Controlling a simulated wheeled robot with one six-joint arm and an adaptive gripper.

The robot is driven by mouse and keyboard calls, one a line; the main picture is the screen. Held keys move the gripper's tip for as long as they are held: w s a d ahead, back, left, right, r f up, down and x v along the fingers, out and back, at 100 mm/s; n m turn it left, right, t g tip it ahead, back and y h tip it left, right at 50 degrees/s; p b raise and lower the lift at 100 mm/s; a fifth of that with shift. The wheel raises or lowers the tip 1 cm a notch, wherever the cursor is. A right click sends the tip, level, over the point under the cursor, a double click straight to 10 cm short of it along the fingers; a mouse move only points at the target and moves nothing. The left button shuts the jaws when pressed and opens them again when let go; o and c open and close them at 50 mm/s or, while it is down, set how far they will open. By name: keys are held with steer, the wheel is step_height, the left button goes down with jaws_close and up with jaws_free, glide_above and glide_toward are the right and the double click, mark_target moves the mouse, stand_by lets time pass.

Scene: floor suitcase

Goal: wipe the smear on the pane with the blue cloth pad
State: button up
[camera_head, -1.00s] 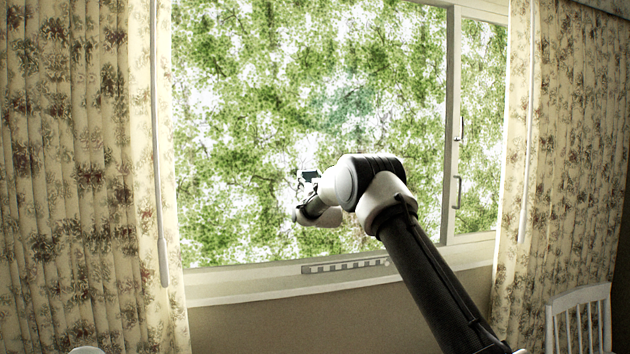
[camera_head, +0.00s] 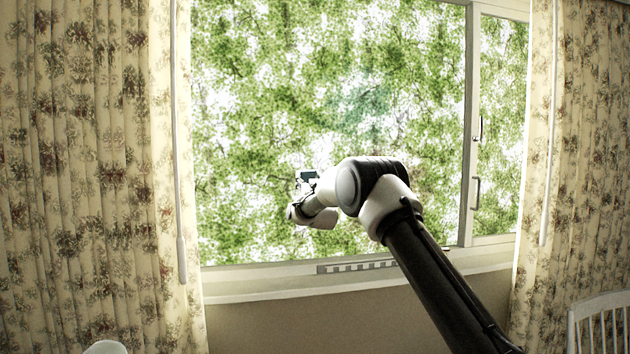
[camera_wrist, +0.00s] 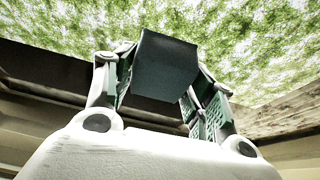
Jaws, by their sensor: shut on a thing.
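The blue cloth pad (camera_wrist: 165,66) looks like a dark, blue-black block in the wrist view. My gripper (camera_wrist: 158,90) is shut on it, with a finger on each side. In the head view the pad (camera_head: 307,175) is a small dark patch at the end of my arm, in front of the lower middle of the pane (camera_head: 250,120). I cannot tell whether it touches the glass. A faint teal patch (camera_head: 362,104), which looks like the smear, shows on the pane above and right of the pad. My arm may hide part of the pane.
Flowered curtains hang at the left (camera_head: 80,180) and right (camera_head: 580,150). The window frame has a vertical bar (camera_head: 470,120) with handles right of the pane. A sill (camera_head: 270,285) runs below. A white chair (camera_head: 600,310) stands at lower right.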

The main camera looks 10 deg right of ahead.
steer(key=shift+a, duration=0.4)
steer(key=shift+s, duration=0.1)
steer(key=shift+s, duration=2.9)
steer(key=s, duration=0.3)
steer(key=shift+w, duration=0.1)
steer(key=shift+w+d, duration=0.1)
steer(key=shift+w, duration=3.3)
